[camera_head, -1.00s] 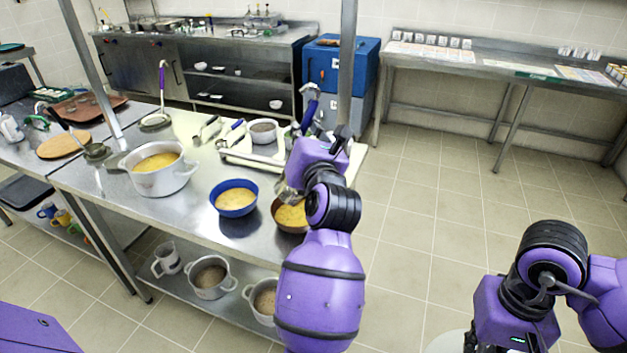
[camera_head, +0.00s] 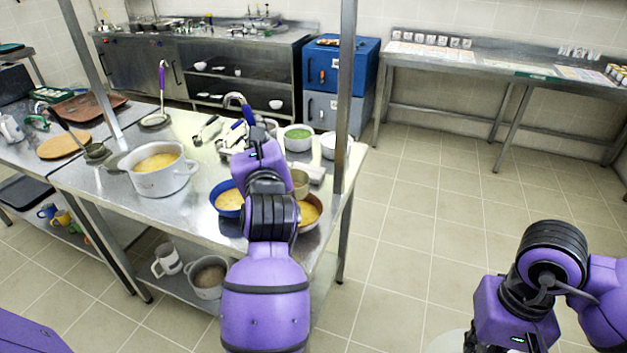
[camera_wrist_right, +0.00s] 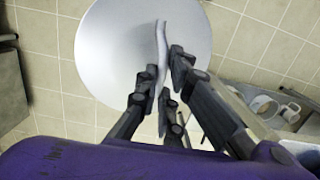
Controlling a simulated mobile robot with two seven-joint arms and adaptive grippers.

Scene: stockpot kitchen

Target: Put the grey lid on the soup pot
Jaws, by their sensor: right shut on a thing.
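The soup pot (camera_head: 165,184) is a wide silver pot with side handles and yellow soup, open on top, on the left part of the steel table. My right gripper (camera_wrist_right: 163,92) is shut on the raised handle of the round grey lid (camera_wrist_right: 118,50), which hangs over floor tiles in the right wrist view. In the head view my right arm is at the lower right, far from the pot; its fingertips are out of frame. A pale rounded edge beside that wrist may be the lid.
A blue soup bowl (camera_head: 226,203) and a brown soup bowl (camera_head: 313,222) flank my left arm. A ladle (camera_head: 161,85) stands behind the pot. A steel post (camera_head: 346,90) rises at the table's right corner. Open floor lies right of the table.

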